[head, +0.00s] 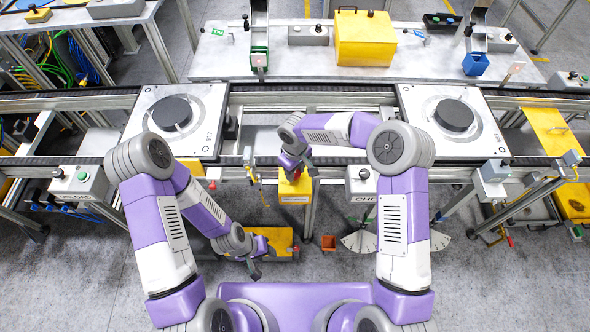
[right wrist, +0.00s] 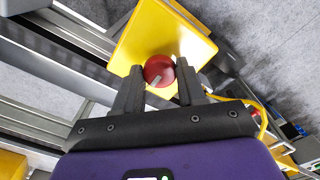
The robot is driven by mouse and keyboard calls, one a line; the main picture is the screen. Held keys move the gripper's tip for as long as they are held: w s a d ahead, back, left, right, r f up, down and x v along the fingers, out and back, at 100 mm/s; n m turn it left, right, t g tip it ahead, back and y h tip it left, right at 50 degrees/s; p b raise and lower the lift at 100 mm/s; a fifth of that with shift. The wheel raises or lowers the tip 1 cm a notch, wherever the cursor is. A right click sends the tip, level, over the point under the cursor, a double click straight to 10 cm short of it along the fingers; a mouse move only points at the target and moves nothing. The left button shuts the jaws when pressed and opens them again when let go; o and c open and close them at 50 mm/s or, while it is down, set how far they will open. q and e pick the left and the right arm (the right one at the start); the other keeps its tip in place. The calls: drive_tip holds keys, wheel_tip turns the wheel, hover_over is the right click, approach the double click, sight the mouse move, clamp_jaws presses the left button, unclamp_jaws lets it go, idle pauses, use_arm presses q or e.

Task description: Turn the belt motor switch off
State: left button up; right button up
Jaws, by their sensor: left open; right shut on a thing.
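The switch is a yellow box (head: 294,188) with a small label, fixed below the conveyor's front rail in the middle of the head view. In the right wrist view the yellow box (right wrist: 185,32) carries a round red knob (right wrist: 157,68) with a pale pointer mark. My right gripper (head: 290,165) is at the top of the box; in the right wrist view its two fingers (right wrist: 160,82) are on either side of the knob, shut on it. The pointer slants between the fingers. My left gripper (head: 254,270) is open and empty, low near the floor, away from the switch.
The conveyor rail (head: 350,160) runs across behind the switch, with clutch pallets (head: 205,120) and (head: 480,130) on it. Grey control boxes (head: 80,183) and (head: 360,184) hang on the front side.

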drive_tip(key=shift+c, duration=0.7)
drive_tip(key=shift+n, duration=0.4)
drive_tip(key=n+b, duration=0.1)
drive_tip(key=n, duration=0.1)
drive_tip(key=shift+n, duration=0.4)
drive_tip(key=n, duration=0.9)
drive_tip(key=shift+r, duration=0.1)
drive_tip(key=n, duration=0.5)
drive_tip(key=shift+w+n, duration=0.1)
drive_tip(key=shift+n, duration=0.2)
